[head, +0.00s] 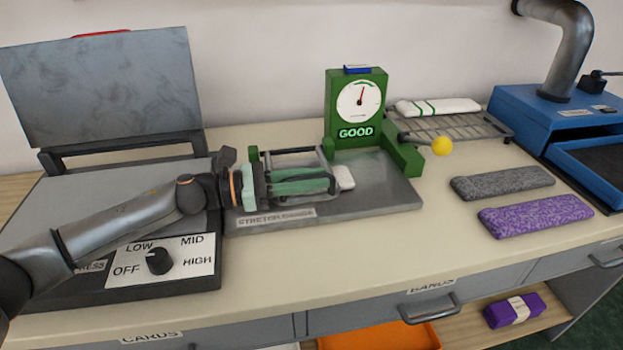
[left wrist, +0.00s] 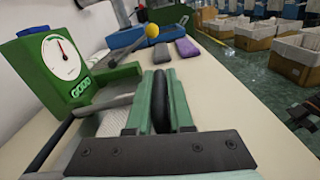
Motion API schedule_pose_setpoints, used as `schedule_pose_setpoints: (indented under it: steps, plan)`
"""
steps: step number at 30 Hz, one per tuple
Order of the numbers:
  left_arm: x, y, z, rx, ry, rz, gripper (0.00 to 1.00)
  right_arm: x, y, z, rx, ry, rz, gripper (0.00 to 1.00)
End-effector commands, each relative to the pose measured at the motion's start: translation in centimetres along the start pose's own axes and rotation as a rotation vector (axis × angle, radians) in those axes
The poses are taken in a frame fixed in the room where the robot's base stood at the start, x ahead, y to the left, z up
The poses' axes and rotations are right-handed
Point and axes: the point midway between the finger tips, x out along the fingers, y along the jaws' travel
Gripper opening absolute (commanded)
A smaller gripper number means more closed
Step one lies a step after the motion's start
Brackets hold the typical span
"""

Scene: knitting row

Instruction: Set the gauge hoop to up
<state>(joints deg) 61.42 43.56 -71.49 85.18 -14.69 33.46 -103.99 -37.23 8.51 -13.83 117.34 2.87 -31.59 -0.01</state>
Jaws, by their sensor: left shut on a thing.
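The stretch gauge has a green body (head: 376,86) with a white round dial, its red needle near the top, and the word GOOD. Its grey base plate (head: 385,190) extends toward me. The gauge hoop (head: 288,151) is a dark bar frame over the left part of the base; my gripper partly hides it, so its exact tilt is unclear. My left gripper (head: 325,180) lies at the hoop, its green fingers shut on a dark bar. In the left wrist view, the gripper (left wrist: 160,90) has this dark bar between its fingers. My right gripper is not in view.
A press (head: 100,88) with a raised lid and a dial knob stands at left. A yellow-ball lever (head: 441,146) projects right of the gauge. Grey (head: 500,182) and purple (head: 535,214) folded knits lie right. A blue machine (head: 560,120) is far right. The front counter strip is clear.

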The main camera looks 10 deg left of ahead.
Motion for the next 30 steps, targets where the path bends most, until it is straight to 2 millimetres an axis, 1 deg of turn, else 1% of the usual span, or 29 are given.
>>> schedule_pose_setpoints:
  steps: [1, 5, 9, 12, 18, 21, 30]
  plan:
    - [-0.1, 0.4, 0.7, -0.015, 0.001, 0.006, 0.00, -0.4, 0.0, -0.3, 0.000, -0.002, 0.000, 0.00]
    - [-0.1, 1.1, 2.1, -0.086, -0.001, 0.006, 0.00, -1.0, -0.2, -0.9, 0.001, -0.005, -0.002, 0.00]
    - [-0.1, 2.2, 3.9, -0.190, -0.002, 0.007, 0.00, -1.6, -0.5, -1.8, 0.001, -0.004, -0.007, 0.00]
    - [-0.1, 3.1, 5.0, -0.267, -0.003, 0.007, 0.00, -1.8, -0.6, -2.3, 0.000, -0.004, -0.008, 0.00]
    - [-0.1, 4.9, 6.6, -0.408, -0.003, 0.006, 0.00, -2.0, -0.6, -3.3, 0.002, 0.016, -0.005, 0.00]
    - [-0.1, 5.7, 7.2, -0.466, -0.004, 0.006, 0.00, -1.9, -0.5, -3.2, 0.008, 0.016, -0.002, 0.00]
    - [-0.1, 7.2, 8.1, -0.460, -0.003, 0.005, 0.00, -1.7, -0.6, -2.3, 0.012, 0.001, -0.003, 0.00]
